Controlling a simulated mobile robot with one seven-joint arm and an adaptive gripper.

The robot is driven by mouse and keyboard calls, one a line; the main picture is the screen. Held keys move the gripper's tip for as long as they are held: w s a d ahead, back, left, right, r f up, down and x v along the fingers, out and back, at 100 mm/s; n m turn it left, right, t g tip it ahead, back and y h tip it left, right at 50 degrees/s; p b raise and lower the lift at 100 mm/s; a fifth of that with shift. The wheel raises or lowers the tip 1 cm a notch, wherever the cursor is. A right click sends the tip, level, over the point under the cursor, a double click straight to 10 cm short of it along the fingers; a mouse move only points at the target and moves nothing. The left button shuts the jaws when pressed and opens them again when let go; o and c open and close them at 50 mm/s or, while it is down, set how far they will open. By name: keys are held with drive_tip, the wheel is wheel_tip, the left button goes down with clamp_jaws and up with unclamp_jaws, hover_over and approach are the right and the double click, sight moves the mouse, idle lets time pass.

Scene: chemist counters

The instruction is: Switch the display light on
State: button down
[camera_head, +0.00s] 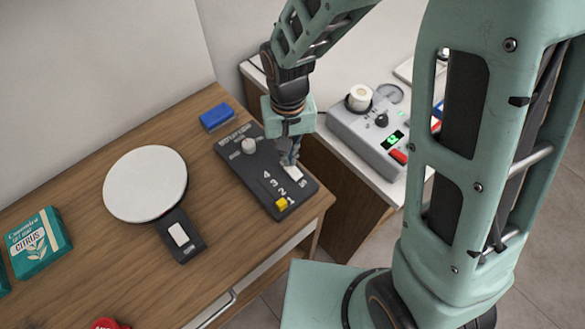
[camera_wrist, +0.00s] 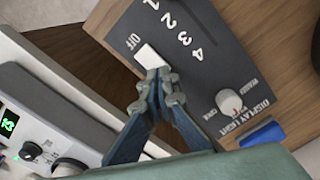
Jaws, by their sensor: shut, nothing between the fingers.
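The dark control box (camera_head: 244,170) lies on the wooden counter, and its panel (camera_wrist: 193,78) fills much of the wrist view. Lettering at its knob end appears to read "DISPLAY LIGHT". It has a white knob (camera_head: 249,145), also in the wrist view (camera_wrist: 229,102), a row of numerals 1 to 4, and a yellow piece (camera_head: 282,203) at the near end. A white switch (camera_head: 293,173) sits beside "OFF" in the wrist view (camera_wrist: 150,57). My gripper (camera_head: 289,161) is shut and empty, its fingertips (camera_wrist: 160,82) right at the switch's edge. I cannot tell whether they touch.
A round white plate (camera_head: 146,183) with a dark switch base (camera_head: 181,236) stands left of the box. A blue block (camera_head: 215,117) lies behind, a teal citrus box (camera_head: 38,243) far left. A grey instrument (camera_head: 370,132) stands on the white counter to the right.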

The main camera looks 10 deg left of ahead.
drive_tip(key=shift+f+b, duration=0.95)
drive_tip(key=shift+f, duration=0.2)
idle(0.7)
drive_tip(key=shift+r, duration=0.1)
drive_tip(key=shift+r+p, duration=2.6)
drive_tip(key=shift+r, duration=0.85)
